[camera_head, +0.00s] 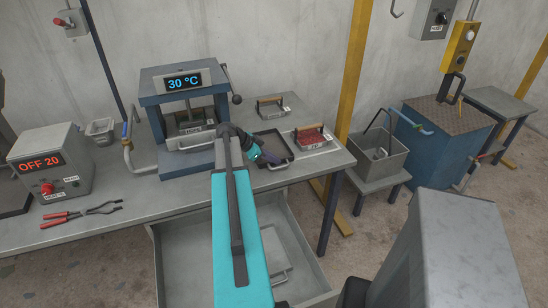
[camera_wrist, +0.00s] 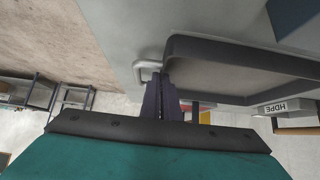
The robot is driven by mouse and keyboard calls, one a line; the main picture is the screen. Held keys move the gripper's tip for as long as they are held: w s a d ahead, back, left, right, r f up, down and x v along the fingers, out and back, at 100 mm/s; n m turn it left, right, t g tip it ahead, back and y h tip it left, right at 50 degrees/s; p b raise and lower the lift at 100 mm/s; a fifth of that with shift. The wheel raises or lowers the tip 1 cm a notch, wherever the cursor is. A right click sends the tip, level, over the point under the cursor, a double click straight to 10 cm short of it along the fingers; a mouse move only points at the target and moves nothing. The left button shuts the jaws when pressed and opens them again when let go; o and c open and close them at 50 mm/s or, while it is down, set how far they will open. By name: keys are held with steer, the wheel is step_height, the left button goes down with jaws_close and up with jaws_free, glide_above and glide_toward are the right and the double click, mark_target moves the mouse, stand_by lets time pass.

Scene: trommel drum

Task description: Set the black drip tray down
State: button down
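Whether the tray's underside touches the bench is hidden.
The press (camera_head: 184,80) reading 30 °C stands left of the tray. A red-filled mould (camera_head: 311,138) is close on its right, another mould (camera_head: 272,104) behind. An open drawer (camera_head: 190,262) is below the bench. A grey bin (camera_head: 378,160) stands right, past a yellow post (camera_head: 354,70).

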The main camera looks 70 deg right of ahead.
steer(key=c, duration=2.5)
jaws_free()
steer(key=o, duration=0.6)
steer(key=shift+c, duration=0.2)
steer(key=b+v, duration=0.2)
steer(key=v, duration=1.1)
steer(key=shift+w+a+r, duration=0.2)
steer(key=shift+w+r, duration=0.05)
steer(key=shift+s, duration=0.1)
